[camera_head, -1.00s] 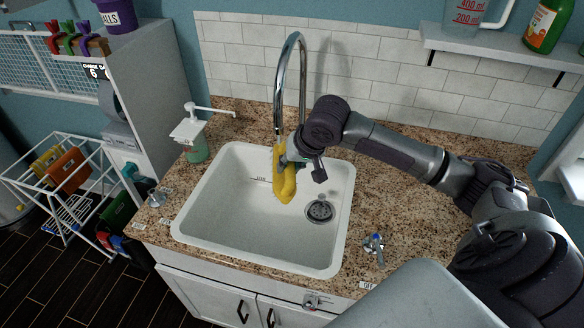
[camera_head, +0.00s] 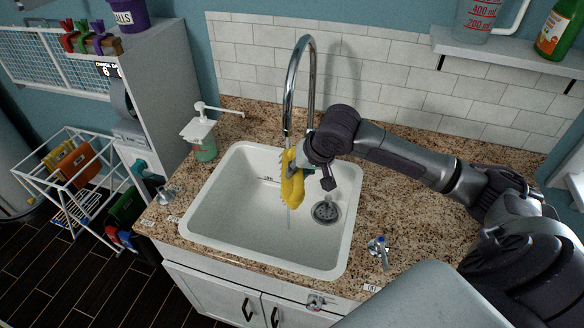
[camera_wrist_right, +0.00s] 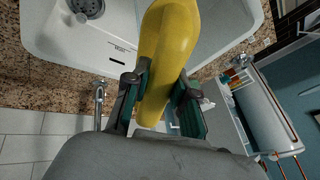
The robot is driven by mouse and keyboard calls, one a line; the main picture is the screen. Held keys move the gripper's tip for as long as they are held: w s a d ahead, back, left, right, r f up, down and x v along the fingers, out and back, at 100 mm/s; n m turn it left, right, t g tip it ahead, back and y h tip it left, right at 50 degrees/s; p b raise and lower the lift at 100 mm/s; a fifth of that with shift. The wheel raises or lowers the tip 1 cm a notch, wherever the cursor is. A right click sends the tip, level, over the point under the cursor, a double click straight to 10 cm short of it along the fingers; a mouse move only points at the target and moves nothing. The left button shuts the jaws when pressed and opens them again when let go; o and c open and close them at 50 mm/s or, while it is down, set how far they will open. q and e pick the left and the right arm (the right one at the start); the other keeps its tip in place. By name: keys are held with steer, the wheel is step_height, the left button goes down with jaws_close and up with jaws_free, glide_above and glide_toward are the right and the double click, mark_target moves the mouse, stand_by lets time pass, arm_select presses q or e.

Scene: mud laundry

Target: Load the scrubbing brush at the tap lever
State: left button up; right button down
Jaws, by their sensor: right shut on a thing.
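A yellow scrubbing brush (camera_head: 291,190) hangs under the tall chrome tap (camera_head: 310,75), above the white sink (camera_head: 225,205). My right gripper (camera_head: 299,163) reaches in from the right and is shut on the brush. In the right wrist view, the yellow brush (camera_wrist_right: 168,45) lies between the two dark green-lined fingers (camera_wrist_right: 160,85); its bristles are not clear. A thin pale streak like water runs down below the brush. A blue-marked lever (camera_head: 378,247) stands on the counter right of the sink. Another small lever (camera_head: 166,193) stands left of the sink. My left gripper is out of view.
A soap pump bottle (camera_head: 203,140) stands at the back left of the granite counter (camera_head: 400,220). A shelf (camera_head: 510,58) with a jug and green bottle hangs at upper right. A white wire rack (camera_head: 65,185) stands left of the cabinet.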

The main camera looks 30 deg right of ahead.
steer(key=shift+s+a+r+p, duration=0.1)
steer(key=shift+s+a+p, duration=0.25)
steer(key=shift+s, duration=0.6)
steer(key=shift+s+a+f+p, duration=0.1)
steer(key=shift+s+a+p, duration=0.3)
steer(key=shift+s, duration=0.6)
steer(key=shift+s+a+r+p, duration=0.1)
steer(key=shift+s+a+p, duration=0.25)
steer(key=shift+s, duration=0.6)
steer(key=p, duration=0.2)
glide_toward(300, 194)
steer(key=shift+s+a+f, duration=0.4)
steer(key=shift+a+f, duration=0.15)
steer(key=shift+a, duration=0.1)
steer(key=shift+s+a+f, duration=0.35)
steer(key=shift+a+f, duration=0.2)
steer(key=shift+a, duration=0.05)
